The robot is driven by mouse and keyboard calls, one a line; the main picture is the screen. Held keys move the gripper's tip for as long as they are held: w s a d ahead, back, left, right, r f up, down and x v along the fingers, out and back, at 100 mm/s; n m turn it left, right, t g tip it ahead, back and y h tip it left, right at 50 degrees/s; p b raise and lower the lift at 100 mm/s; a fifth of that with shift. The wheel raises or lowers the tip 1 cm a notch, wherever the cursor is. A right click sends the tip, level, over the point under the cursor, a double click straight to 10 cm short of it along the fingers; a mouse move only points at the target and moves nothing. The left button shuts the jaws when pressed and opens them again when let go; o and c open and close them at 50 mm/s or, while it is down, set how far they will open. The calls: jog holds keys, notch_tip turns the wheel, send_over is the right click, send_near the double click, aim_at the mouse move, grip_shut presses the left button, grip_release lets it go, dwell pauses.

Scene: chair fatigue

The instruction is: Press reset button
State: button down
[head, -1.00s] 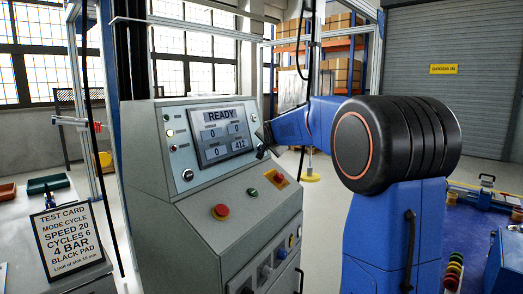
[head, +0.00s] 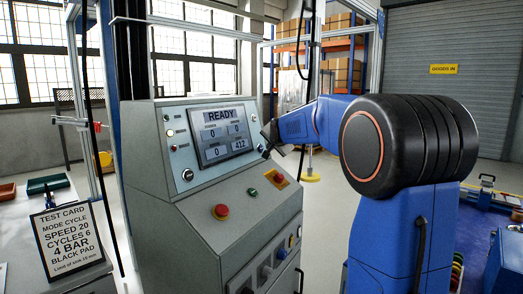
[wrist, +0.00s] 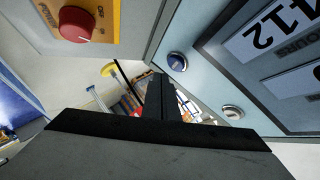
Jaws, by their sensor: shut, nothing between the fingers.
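The grey console (head: 215,235) has a sloped upper panel with a screen (head: 221,133) reading READY and 412. No label naming a reset button is legible.
A red mushroom button (head: 221,211), a green button (head: 252,192) and a red knob on a yellow plate (head: 277,177) are on the lower console. A test card (head: 71,242) stands at the left. A blue bench (head: 480,225) is at the right.

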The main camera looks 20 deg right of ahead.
jog(key=shift+s+d+r, duration=0.25)
jog(key=shift+s+d, duration=0.3)
jog(key=shift+s, duration=0.3)
jog(key=shift+s+d+r, duration=0.25)
jog(key=shift+s+d, duration=0.25)
jog(key=shift+s, duration=0.35)
jog(key=s+a+f+n+g+y, duration=0.1)
jog(key=s+a+f+n+g, duration=0.2)
jog(key=s+a, duration=0.7)
jog(key=s+a+f+n+y, duration=0.25)
jog(key=s+a+f, duration=0.35)
jog(key=s, duration=0.7)
jog(key=s+a+f+n+g, duration=0.1)
jog(key=s+a+f+n, duration=0.1)
jog(key=s+f, duration=0.3)
jog(key=s+a+f+n+g, duration=0.2)
jog(key=s+f, duration=0.3)
jog(key=s, duration=0.8)
jog(key=s+a+f+n+g, duration=0.1)
jog(key=s+a+f+n, duration=0.1)
jog(key=s+f, duration=0.3)
jog(key=s+n, duration=0.1)
jog(key=s, duration=0.3)
jog(key=shift+s+f+g, duration=0.15)
jog(key=shift+f+g, duration=0.15)
jog(key=shift+f, duration=0.05)
jog(key=c, duration=2.5)
grip_release()
jog(key=shift+n, duration=0.25)
